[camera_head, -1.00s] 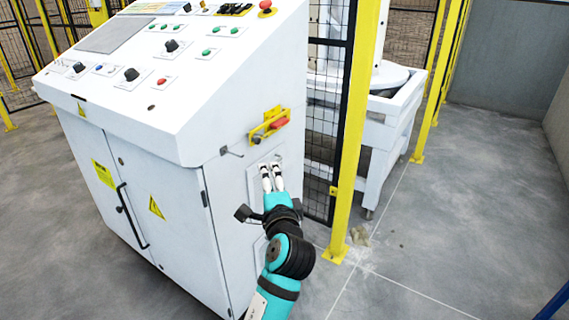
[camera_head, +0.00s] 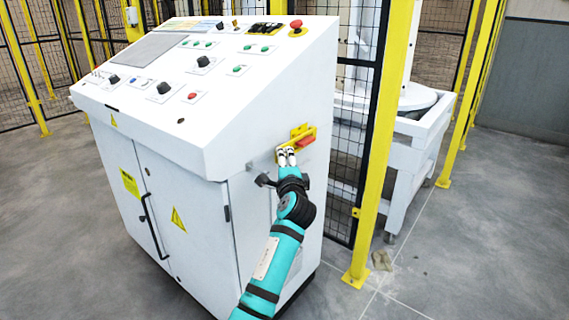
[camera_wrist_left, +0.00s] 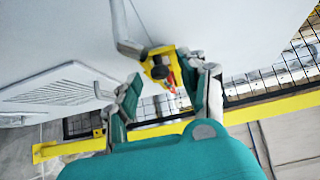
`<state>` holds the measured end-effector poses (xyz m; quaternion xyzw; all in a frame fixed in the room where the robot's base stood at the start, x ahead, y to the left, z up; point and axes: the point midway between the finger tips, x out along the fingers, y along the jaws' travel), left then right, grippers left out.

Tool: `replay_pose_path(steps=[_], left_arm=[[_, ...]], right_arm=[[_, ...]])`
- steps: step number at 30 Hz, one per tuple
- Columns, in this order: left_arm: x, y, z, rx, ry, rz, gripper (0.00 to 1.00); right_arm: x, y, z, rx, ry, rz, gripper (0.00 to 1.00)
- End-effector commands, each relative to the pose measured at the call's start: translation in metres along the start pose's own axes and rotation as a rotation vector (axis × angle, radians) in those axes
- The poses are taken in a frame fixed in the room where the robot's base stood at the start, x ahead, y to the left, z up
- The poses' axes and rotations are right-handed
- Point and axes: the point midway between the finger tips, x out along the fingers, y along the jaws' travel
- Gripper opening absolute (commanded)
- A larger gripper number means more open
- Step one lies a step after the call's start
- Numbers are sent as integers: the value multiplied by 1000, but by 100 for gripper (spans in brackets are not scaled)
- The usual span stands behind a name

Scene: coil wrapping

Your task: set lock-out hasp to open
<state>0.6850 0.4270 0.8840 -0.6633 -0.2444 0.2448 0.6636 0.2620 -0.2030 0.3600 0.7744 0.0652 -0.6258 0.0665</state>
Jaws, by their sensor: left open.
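The lock-out hasp (camera_head: 297,137) is a yellow bracket on the side face of the white control cabinet, with a red part (camera_head: 306,141) at its right. My left gripper (camera_head: 286,154) is right at the hasp's lower left, and its fingers overlap the hasp's lower edge in the head view. In the left wrist view the hasp (camera_wrist_left: 157,66) shows beyond and between the two spread fingers of my open left gripper (camera_wrist_left: 165,72). Whether a finger touches the hasp I cannot tell. My right gripper is out of view.
The white cabinet (camera_head: 160,125) has a sloped button panel above the hasp. A grey hooked rod (camera_wrist_left: 128,46) sticks out beside the hasp. A yellow fence post (camera_head: 385,140) and black mesh stand close at the right. Grey floor is open in front.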

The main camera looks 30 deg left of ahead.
Motion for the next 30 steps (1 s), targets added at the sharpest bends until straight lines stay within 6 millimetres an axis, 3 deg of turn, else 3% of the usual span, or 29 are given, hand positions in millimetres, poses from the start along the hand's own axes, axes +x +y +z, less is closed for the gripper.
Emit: replay_pose_path(steps=[10, 20, 30], left_arm=[[4, 0, 0, 0, 0, 1, 43], [4, 0, 0, 1, 0, 1, 0], [4, 1, 0, 0, -1, 2, 0]], right_arm=[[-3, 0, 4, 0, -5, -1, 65], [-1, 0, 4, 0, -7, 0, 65], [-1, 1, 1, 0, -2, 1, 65]])
